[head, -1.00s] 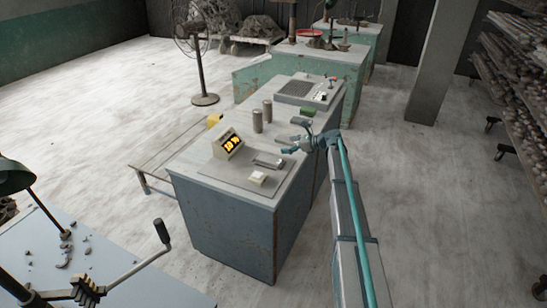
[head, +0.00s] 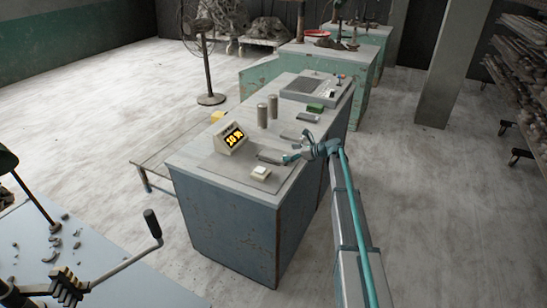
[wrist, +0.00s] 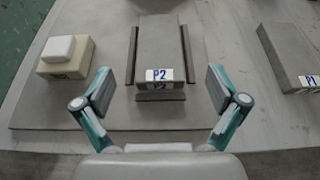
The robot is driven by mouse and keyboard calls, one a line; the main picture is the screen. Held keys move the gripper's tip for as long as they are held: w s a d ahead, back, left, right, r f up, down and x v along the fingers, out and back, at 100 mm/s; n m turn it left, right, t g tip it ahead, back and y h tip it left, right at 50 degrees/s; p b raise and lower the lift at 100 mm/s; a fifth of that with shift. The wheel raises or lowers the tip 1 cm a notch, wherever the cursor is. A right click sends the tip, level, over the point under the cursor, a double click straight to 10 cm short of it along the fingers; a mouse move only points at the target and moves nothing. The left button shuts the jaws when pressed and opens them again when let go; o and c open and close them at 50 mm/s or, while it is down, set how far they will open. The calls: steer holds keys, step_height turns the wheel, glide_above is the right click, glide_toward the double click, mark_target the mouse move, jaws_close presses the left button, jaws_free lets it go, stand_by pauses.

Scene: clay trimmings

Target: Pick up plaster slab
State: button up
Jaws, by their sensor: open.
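A grey slab labelled P2 (wrist: 160,45) lies flat on a thin grey board between two dark side strips. It also shows in the head view (head: 269,155), partly behind my gripper. A second grey slab labelled P1 (wrist: 290,55) lies to its right in the wrist view, cut by the frame edge. My gripper (wrist: 160,92) is open and empty, with one finger on each side of the near end of the P2 slab. In the head view my gripper (head: 291,157) is at the slab's right end. I cannot tell the height gap, and no contact shows.
A white block on a beige base (wrist: 66,56) stands left of the slab. A display box (head: 232,138) and two cylinders (head: 262,115) stand behind on the same bench (head: 195,158). A green block (head: 315,108) lies farther back.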

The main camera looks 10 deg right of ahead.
mark_target(274, 154)
steer(key=p+x, duration=0.3)
steer(key=x, duration=0.5)
steer(key=shift+f, duration=0.1)
steer(key=c, duration=1.5)
steer(key=shift+c, duration=0.3)
